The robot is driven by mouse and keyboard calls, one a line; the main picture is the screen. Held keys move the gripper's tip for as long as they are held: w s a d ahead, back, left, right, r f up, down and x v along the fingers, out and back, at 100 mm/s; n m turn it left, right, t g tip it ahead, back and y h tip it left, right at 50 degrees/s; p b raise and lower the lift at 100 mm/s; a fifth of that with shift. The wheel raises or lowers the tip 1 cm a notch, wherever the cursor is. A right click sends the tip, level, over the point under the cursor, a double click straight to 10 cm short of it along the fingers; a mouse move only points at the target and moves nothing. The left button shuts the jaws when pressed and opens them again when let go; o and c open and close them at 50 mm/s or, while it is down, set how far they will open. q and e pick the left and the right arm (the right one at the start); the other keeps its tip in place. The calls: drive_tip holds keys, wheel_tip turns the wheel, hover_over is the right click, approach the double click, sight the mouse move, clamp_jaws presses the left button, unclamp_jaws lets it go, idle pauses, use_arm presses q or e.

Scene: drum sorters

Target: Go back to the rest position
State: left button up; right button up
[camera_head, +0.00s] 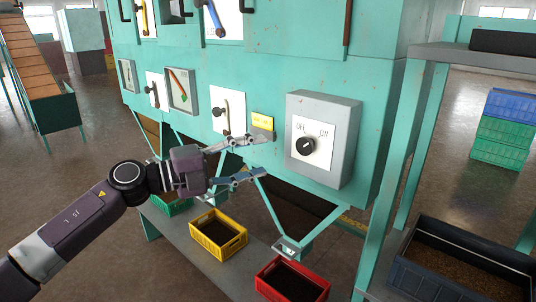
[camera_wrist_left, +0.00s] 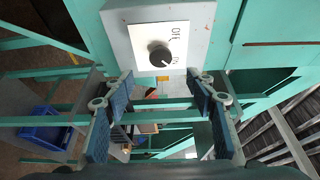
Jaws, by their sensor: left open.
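My left gripper (camera_head: 266,156) is open and empty in the head view, in front of the turquoise machine (camera_head: 260,85) and left of the grey switch box (camera_head: 325,112). The box has a white plate marked OFF and ON with a black round knob (camera_head: 306,146). In the left wrist view the open fingers (camera_wrist_left: 161,84) spread below the knob (camera_wrist_left: 160,56), with nothing between them and apart from it. I cannot tell exactly which mark the knob points to. My right gripper is not in view.
A yellow crate (camera_head: 218,254) and a red crate (camera_head: 262,287) stand on the grey shelf under the machine's chutes. A dark blue crate (camera_head: 400,276) of brown grain stands at the right, by a turquoise rack post (camera_head: 399,165). Stacked crates (camera_head: 503,143) stand farther back.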

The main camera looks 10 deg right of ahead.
use_arm(q)
drive_tip(key=shift+a, duration=0.1)
